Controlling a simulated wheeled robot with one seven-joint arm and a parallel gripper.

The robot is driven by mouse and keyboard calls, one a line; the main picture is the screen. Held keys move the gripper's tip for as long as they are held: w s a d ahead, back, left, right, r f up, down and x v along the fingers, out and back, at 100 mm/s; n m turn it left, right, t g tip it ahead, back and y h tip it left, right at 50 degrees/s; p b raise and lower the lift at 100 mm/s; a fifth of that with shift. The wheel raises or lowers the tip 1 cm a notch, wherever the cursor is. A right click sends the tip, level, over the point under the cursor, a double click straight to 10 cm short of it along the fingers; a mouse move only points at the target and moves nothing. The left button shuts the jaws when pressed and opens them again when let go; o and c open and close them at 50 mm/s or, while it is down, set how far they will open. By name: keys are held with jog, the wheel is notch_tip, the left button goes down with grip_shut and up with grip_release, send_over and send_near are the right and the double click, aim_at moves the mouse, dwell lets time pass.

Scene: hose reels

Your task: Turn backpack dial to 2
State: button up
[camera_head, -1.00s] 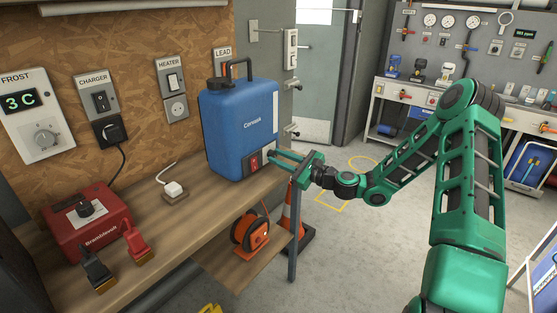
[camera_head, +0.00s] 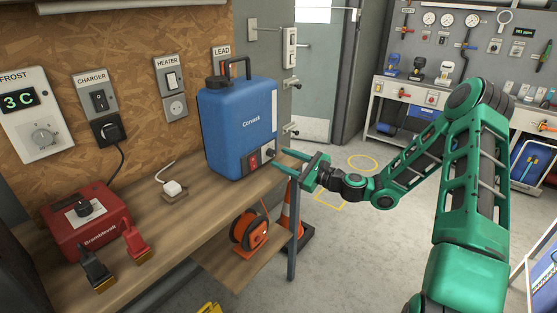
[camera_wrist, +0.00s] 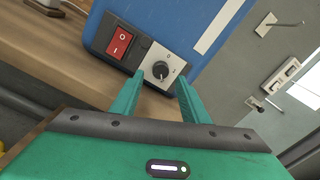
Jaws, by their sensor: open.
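The blue Corvask backpack unit (camera_head: 238,125) stands upright on the wooden bench. Its dial is a dark knob (camera_wrist: 160,70) on a pale plate, with a light pointer mark; its scale numbers are too small to read. A red rocker switch (camera_wrist: 119,43) sits left of the dial, and it also shows in the head view (camera_head: 253,162). My gripper (camera_wrist: 160,82) is open, its green fingers pointing at the dial. The fingertips are just short of the knob in the wrist view, apart from it. In the head view my gripper (camera_head: 283,162) is right of the unit's lower front.
An orange hose reel (camera_head: 250,232) sits on a lower shelf. Open floor lies right of the bench.

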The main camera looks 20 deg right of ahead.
jog(key=v, duration=0.8)
jog(key=shift+s, duration=0.1)
jog(key=s+a+f+n+g+h, duration=0.1)
jog(key=s+f+n+g+h, duration=0.15)
jog(key=s+n+g, duration=0.35)
jog(key=s+a+f+n+g+h, duration=0.1)
jog(key=s+a+f+n+g, duration=0.1)
jog(key=s+f+n+g, duration=0.35)
jog(key=s+d+r+n+g+h, duration=0.1)
jog(key=s+d+r, duration=0.3)
jog(key=s, duration=0.5)
jog(key=s+d+r+n+g+h, duration=0.1)
jog(key=s+d+r+n+h, duration=0.2)
jog(key=s, duration=0.7)
jog(key=s+d+r+n+g+h, duration=0.1)
jog(key=s+d+r+n+h, duration=0.1)
jog(key=s+d+r, duration=0.4)
jog(key=s+r+h, duration=0.1)
jog(key=s+r, duration=0.1)
jog(key=s, duration=0.2)
jog(key=shift+s+d, duration=0.2)
jog(key=shift+d, duration=0.1)
